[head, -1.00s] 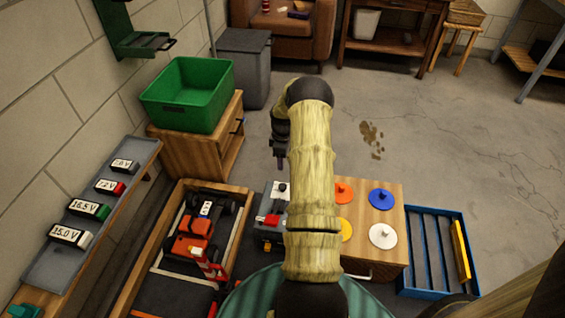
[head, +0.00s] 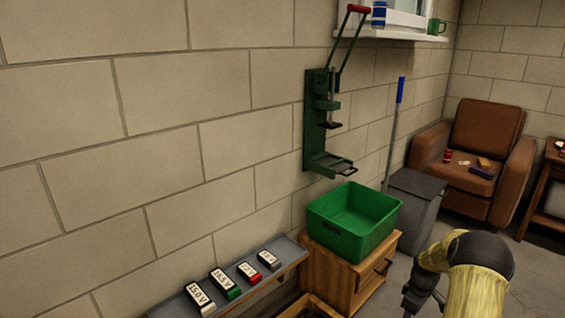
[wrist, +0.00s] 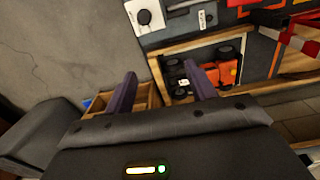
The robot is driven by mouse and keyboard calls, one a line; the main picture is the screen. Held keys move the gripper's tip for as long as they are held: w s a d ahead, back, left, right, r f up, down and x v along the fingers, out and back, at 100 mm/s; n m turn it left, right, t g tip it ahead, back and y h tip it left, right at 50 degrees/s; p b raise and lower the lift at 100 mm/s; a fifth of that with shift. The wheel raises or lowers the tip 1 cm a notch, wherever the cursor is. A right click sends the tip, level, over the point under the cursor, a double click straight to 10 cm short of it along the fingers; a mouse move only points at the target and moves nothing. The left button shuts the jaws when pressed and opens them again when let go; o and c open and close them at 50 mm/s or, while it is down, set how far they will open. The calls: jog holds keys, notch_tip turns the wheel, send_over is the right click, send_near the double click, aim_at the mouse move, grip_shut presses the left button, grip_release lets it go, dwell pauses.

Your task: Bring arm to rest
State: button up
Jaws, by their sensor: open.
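My gripper (wrist: 163,84) shows at the bottom of the wrist view, its two dark fingers apart with nothing held between them. My straw-coloured arm (head: 478,292) is bent at the lower right of the head view. The dark wrist end of the arm is partly cut off at the bottom edge there, so its fingers are not clear in that view. In the wrist view, the orange and black racecar (wrist: 228,72) lies in a wood-edged tray beyond the fingers, apart from them.
A green bin (head: 345,240) stands on a wooden cabinet (head: 330,262). Labelled batteries (head: 224,284) sit on a wall shelf to its left. A green press (head: 318,130) hangs on the wall. A grey box (head: 415,205) and brown armchair (head: 470,200) stand behind.

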jog(key=s+a+r+m, duration=0.1)
jog(key=s+a+r, duration=0.1)
jog(key=a+r, duration=0.7)
jog(key=s+a+r+m+t+p, duration=0.1)
jog(key=s+a+r+m, duration=0.2)
jog(key=s+a+r, duration=0.45)
jog(key=s+a+r+m+t, duration=0.1)
jog(key=s+a+r+m, duration=0.25)
jog(key=s+a, duration=0.75)
jog(key=w+p+v, duration=0.2)
jog(key=p+v, duration=1)
jog(key=w+r+p+v, duration=0.1)
jog(key=w+p+v, duration=0.2)
jog(key=p+v, duration=1)
jog(key=w+p+v, duration=0.2)
jog(key=p+v, duration=1)
jog(key=p, duration=0.1)
jog(key=shift+r, duration=0.6)
